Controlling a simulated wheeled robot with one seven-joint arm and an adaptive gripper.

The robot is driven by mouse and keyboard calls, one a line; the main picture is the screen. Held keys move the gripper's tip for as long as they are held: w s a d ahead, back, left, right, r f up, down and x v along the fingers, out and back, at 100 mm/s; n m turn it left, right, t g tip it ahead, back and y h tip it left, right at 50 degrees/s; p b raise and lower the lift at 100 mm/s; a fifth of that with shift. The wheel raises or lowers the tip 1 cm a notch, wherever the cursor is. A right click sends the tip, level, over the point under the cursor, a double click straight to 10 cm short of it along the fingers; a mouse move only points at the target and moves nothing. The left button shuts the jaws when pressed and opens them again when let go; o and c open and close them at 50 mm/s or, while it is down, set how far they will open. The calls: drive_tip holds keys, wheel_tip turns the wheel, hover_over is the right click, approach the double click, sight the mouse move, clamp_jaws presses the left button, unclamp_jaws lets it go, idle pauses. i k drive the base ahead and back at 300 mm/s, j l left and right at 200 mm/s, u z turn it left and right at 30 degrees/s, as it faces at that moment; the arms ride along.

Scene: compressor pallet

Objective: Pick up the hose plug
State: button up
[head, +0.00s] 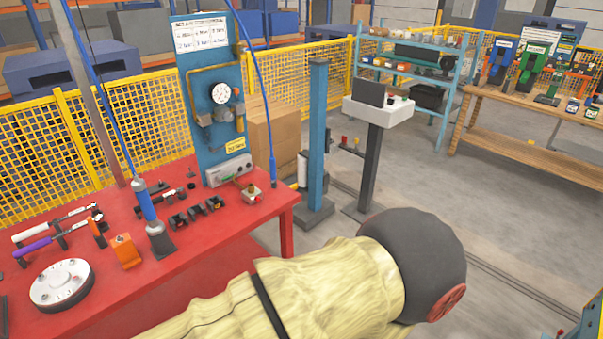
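A blue hose (259,85) hangs from the top edge of the head view. Its lower end, which looks like the hose plug (273,172), hangs near the right end of the red table, close to a small brass-and-red fitting (251,194) on a pale block. I cannot tell whether the plug touches anything. My arm, in a pale yellow sleeve with a dark round joint, crosses the lower middle of the view, in front of the table. My gripper is not in view.
The red table (205,233) bears a round flanged disc (60,284), an orange block (125,251), hand tools and a blue hanging tool (145,203). A blue gauge panel (207,75) stands behind. A blue post (318,130) and a pedestal (370,160) stand right of the table.

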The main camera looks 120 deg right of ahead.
sight(273, 164)
drive_tip(key=z, duration=3.9)
